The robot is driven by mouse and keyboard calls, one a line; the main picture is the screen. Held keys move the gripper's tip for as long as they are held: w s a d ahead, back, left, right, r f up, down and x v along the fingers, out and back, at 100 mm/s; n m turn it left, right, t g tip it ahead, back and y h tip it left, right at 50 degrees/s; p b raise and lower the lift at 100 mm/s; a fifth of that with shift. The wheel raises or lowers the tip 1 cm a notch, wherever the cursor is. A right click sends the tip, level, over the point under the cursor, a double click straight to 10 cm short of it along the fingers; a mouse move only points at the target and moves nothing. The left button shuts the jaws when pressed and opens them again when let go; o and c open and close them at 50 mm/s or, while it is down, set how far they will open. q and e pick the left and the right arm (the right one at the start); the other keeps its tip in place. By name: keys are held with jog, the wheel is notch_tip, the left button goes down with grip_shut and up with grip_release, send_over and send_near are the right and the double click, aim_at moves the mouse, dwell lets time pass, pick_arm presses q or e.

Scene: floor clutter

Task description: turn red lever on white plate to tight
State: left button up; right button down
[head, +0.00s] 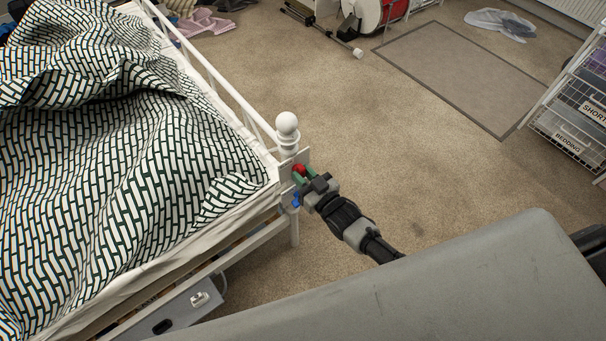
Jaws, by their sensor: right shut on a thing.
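The red lever (299,169) sits on the white plate (289,164) at the corner post of the white bed frame. My right gripper (304,178) is at the plate, with its green fingertips at the red lever and shut on it. The fingers hide part of the lever, so its exact angle cannot be told. A small blue part (296,200) shows low on the plate, beside the gripper. Any marking for tight is not readable. My left gripper is not in view.
A bed with a black-and-white patterned cover (110,170) fills the left. A grey box (180,308) lies beneath its edge. Carpet (420,150) behind my right arm is clear up to a grey mat (460,75). Wire baskets (575,125) stand at the right.

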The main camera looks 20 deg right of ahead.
jog(key=c, duration=1.1)
grip_release()
jog(key=shift+s, duration=0.1)
jog(key=shift+s+d, duration=0.15)
jog(key=shift+s, duration=0.15)
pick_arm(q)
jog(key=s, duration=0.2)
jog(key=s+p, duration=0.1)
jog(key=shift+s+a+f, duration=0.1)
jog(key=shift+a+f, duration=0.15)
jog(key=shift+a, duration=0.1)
pick_arm(e)
jog(key=v, duration=1)
jog(key=shift+f, duration=0.1)
